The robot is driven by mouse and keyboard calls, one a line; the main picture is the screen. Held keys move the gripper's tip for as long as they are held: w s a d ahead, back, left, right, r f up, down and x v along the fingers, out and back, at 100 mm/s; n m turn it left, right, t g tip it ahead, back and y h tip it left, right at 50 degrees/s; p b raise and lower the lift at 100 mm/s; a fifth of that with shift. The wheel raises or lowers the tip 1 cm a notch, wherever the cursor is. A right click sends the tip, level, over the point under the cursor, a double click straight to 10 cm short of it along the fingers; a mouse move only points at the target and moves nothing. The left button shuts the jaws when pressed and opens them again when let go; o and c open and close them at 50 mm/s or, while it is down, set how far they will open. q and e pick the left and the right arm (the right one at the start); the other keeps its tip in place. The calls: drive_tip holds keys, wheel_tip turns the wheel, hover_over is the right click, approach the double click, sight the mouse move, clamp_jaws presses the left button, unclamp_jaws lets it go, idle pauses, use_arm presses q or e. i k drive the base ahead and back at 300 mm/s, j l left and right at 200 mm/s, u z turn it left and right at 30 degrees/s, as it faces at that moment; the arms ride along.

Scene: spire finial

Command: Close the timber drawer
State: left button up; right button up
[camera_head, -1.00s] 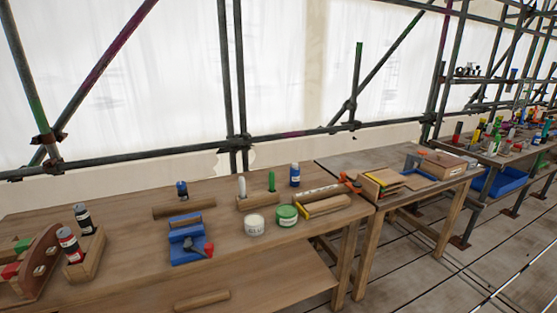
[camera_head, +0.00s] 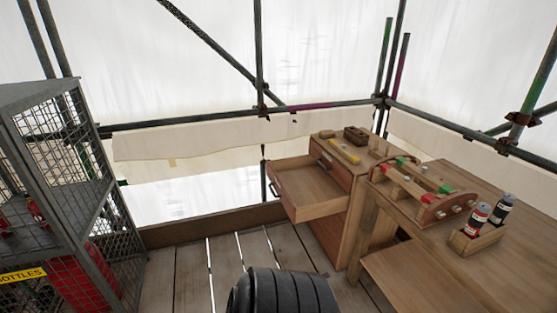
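The timber drawer (camera_head: 306,190) is pulled out from the upper part of a small wooden cabinet (camera_head: 345,215). It sticks out toward the left and looks empty inside. A dark pull shows on the cabinet's front near the drawer's right end. The cabinet stands beside the workbench, against the far corner. Neither of my grippers is in view.
A grey mesh cage (camera_head: 65,180) with red bottles stands at left. A black ribbed object (camera_head: 282,293) is at bottom centre. Plank floor (camera_head: 190,270) lies between.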

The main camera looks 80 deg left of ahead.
sight(306, 193)
drive_tip(key=u, duration=2.7)
drive_tip(key=i, duration=0.1)
